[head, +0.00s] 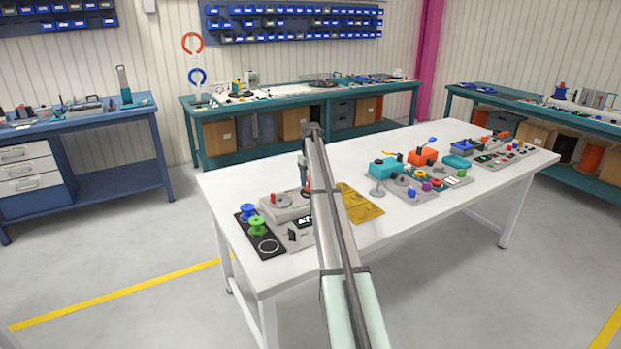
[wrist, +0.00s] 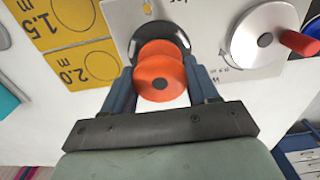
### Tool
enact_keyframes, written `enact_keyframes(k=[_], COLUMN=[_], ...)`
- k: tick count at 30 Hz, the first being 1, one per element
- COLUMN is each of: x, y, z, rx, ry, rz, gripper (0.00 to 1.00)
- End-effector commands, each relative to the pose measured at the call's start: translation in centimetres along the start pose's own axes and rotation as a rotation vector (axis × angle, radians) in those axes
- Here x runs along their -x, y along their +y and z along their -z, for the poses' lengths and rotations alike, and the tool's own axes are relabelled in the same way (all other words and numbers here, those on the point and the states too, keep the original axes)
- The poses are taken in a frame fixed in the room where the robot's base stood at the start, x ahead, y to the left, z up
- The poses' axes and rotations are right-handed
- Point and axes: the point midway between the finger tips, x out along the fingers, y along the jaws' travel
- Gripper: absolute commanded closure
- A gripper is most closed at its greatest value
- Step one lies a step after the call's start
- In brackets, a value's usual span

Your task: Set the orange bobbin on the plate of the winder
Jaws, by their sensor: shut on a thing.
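The orange bobbin (wrist: 162,78) is between the fingers of my gripper (wrist: 161,66) in the wrist view, with one flange facing the camera. Behind it is the dark round plate (wrist: 183,35) of the winder (wrist: 200,13). The bobbin covers much of the plate, and a dark rim shows around its far side. I cannot tell whether the bobbin touches the plate. In the head view the winder (head: 302,232) stands on the near left of the white table, and my arm hides part of it.
A pale disc with a red handle (wrist: 298,42) is beside the plate. Yellow length cards (wrist: 62,68) lie on the other side. In the head view, green (head: 257,226) and blue (head: 248,211) bobbins stand on a black board left of the winder. Several devices fill the table's right half.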

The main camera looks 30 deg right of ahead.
Motion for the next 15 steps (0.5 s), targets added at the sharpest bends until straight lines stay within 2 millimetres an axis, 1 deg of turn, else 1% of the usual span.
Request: enact_keyframes(k=[10,11,15], x=[-1.4,-1.4,-1.3], y=[0.0,0.0,0.0], z=[0.0,0.0,0.0], rx=[0.0,0.0,0.0], ry=[-0.001,0.0,0.0], rz=[0.0,0.0,0.0], gripper=[0.72,0.39,0.26])
